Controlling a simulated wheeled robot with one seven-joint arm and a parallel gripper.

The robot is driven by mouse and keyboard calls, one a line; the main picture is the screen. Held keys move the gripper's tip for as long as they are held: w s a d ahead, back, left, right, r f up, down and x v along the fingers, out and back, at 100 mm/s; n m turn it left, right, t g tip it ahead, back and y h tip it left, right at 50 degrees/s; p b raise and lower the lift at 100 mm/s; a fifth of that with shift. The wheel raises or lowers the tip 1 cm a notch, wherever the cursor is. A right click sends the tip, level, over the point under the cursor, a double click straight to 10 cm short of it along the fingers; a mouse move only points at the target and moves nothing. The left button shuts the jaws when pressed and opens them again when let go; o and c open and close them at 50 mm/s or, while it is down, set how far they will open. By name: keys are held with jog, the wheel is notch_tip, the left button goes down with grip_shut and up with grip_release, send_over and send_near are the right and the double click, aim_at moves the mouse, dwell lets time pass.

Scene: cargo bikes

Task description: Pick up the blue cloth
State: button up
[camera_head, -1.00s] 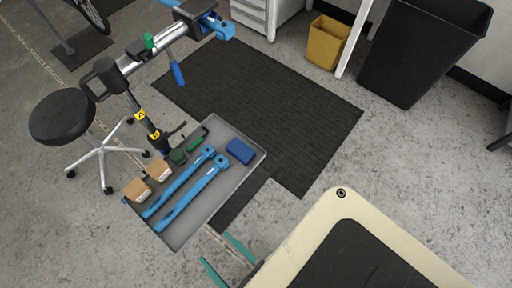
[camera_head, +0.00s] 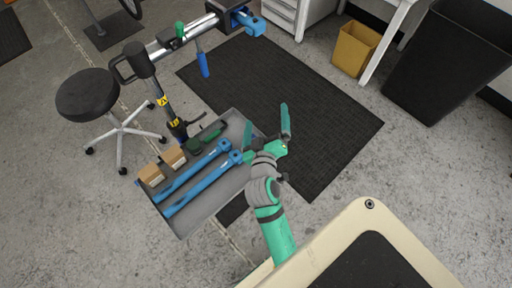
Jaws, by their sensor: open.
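The blue cloth is not visible now. Its place at the right end of the grey tray (camera_head: 198,218) is covered by my gripper (camera_head: 267,119). My green gripper reaches over the right side of the tray, its two fingers spread apart and pointing away from me. I see nothing held between the fingers. I cannot tell how high above the tray they are.
The tray also holds two long blue tools (camera_head: 203,184), small cardboard boxes (camera_head: 151,175) and dark green items (camera_head: 208,134). A repair stand (camera_head: 165,95) rises behind it. A black stool (camera_head: 88,95) is at left, a black bin (camera_head: 443,65) at right.

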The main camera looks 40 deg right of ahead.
jog(key=s+d+r+m+g+h, duration=0.1)
jog(key=s+d+r+m+g, duration=0.1)
jog(key=d+m+g, duration=0.4)
jog(key=s+d+r+m+g, duration=0.25)
jog(key=d+m+g, duration=0.2)
jog(key=d, duration=0.35)
jog(key=w+a+f+m+g+y, duration=0.1)
jog(key=w+a+f+m+y, duration=0.15)
jog(key=a+y, duration=0.5)
jog(key=w+a+f+m+y, duration=0.2)
jog(key=a+f+m+y, duration=0.15)
jog(key=a, duration=0.65)
jog(key=shift+y, duration=0.4)
jog(key=f, duration=1)
jog(key=shift+s+a, duration=0.15)
jog(key=shift+a, duration=0.2)
jog(key=shift+s, duration=0.1)
jog(key=shift+c, duration=0.4)
jog(key=c, duration=1)
jog(key=shift+c, duration=0.2)
